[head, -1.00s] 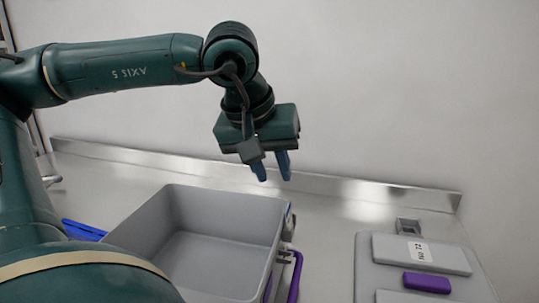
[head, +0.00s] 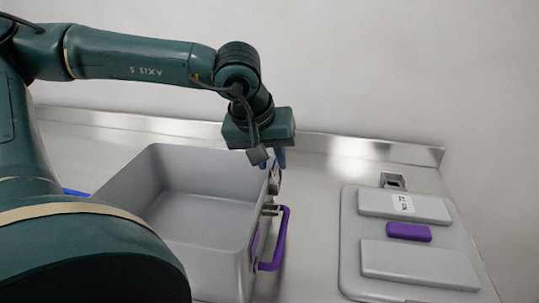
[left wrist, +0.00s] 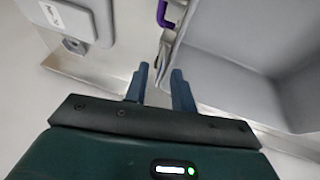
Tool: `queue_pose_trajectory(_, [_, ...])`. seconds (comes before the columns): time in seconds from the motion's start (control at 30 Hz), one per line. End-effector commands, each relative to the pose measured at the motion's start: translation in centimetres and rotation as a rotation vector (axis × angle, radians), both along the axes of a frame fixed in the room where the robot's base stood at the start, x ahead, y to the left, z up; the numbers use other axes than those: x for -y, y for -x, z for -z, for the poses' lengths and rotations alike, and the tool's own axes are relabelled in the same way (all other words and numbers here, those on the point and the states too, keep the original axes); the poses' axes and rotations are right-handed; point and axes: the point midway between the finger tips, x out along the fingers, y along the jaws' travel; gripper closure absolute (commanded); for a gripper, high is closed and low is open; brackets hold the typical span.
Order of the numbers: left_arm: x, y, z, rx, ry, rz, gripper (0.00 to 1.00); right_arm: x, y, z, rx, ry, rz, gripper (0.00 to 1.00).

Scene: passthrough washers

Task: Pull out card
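A grey open bin (head: 160,200) stands on the counter left of centre. A purple handle (head: 281,240) with metal fittings is on its right side. A small light piece (head: 274,181) sits at the far end of that side, close under my left gripper (head: 272,160); I cannot tell if it is the card. My left gripper points down over the bin's far right corner. The bin's wall (left wrist: 222,85) and handle (left wrist: 163,14) show beyond the fingers. My right gripper is not in view.
A grey lid (head: 348,235) with raised panels, a white label (head: 403,203) and a purple piece (head: 408,232) lies to the right. A metal backsplash (head: 340,147) runs along the wall. A blue item (head: 75,192) shows left of the bin.

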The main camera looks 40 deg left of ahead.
Motion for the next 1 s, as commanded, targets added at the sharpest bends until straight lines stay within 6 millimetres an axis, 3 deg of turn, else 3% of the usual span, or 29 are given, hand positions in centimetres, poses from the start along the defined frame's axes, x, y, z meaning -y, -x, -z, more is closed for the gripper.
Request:
queue_pose_trajectory(0.3, [0.0,0.01,-0.04,0.0,0.0,0.0,1.0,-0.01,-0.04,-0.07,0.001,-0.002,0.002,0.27])
queue_pose_trajectory(1.0, [0.0,0.01,-0.04,0.0,0.0,0.0,1.0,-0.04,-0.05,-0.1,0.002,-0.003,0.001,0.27])
